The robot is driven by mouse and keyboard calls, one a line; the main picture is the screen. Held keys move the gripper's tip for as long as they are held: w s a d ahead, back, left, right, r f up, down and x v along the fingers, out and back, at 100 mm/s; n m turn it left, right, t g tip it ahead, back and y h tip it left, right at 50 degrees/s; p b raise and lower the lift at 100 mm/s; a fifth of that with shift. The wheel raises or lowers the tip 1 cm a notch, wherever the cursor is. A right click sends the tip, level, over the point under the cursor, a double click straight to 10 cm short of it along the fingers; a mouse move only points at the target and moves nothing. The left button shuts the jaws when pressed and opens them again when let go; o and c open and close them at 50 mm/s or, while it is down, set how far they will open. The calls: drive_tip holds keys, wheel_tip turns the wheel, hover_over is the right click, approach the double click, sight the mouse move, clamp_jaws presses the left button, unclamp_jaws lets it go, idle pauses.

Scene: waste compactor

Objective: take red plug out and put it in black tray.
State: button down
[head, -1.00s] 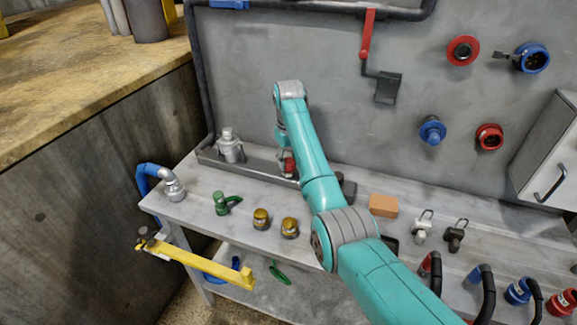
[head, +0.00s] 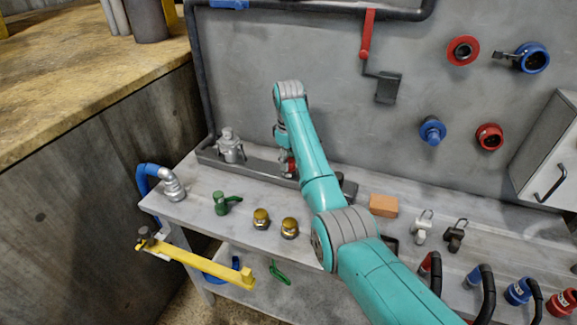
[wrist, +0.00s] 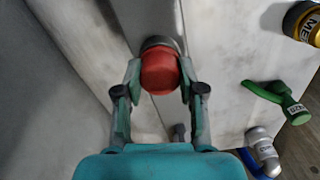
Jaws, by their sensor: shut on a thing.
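The red plug (wrist: 161,72) is between the two fingertips of my gripper (wrist: 160,78) in the wrist view, one finger on each side. A dark grey round fitting (wrist: 158,42) touches its far end. In the head view the red plug (head: 291,167) shows only partly beside my gripper (head: 287,160), at the grey rail along the back of the bench. The black tray is not clearly visible. A dark edge (head: 391,241) shows beside my arm, mostly hidden by it, and I cannot tell whether it is the tray.
A silver fitting (head: 230,147) stands on the rail to the left. A green valve (head: 226,203) and two gold-topped cylinders (head: 261,219) lie on the bench (head: 190,220). An orange block (head: 384,206) and several connectors are to the right. Wall sockets (head: 489,137) are behind.

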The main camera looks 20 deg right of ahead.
drive_tip(key=n, duration=0.5)
idle(0.3)
drive_tip(key=c, duration=0.6)
unclamp_jaws()
drive_tip(key=shift+c, duration=0.5)
